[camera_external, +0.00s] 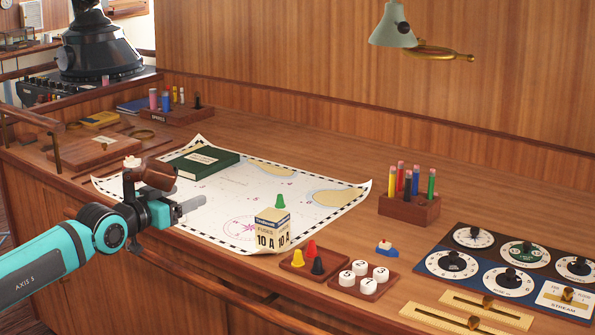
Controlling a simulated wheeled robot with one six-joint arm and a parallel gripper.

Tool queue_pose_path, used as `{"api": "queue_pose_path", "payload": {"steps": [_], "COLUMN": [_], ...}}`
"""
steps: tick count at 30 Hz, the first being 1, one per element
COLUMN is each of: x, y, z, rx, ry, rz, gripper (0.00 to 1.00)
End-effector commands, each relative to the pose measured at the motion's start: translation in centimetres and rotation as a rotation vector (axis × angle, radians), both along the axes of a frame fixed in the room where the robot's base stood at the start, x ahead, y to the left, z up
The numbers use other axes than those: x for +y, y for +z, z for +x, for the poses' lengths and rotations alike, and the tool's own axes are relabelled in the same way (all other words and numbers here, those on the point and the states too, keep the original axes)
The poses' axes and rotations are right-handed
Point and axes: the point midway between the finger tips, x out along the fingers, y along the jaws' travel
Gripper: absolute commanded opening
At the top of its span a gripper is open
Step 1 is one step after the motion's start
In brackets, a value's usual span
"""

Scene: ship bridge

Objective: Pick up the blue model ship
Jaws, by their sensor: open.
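The blue model ship (384,249) is a small blue hull with a white and orange top. It stands upright on the wooden desk, right of the chart and just behind the tray of white round pieces. My gripper (190,207) is at the left, over the front left part of the chart. It is open and empty, with its fingers pointing right. It is well to the left of the ship and apart from it.
Near the ship are a tray with white numbered pieces (365,279), a tray with cones (314,260), a fuse box (271,230) and a pencil block (409,208). A dial panel (508,262) lies to the right. A green book (204,160) lies on the chart (215,207). A lamp (393,27) hangs above.

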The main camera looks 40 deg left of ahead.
Motion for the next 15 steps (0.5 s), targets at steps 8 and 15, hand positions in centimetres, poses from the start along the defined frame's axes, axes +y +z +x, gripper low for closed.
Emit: {"api": "queue_pose_path", "payload": {"steps": [8, 15], "x": [-0.2, -1.9], "y": [0.4, 2.6], "z": [0.8, 5.4], "rx": [0.025, 0.181], "ry": [-0.006, -0.040], "rz": [-0.012, -0.089], "gripper": [0.71, 0.71]}}
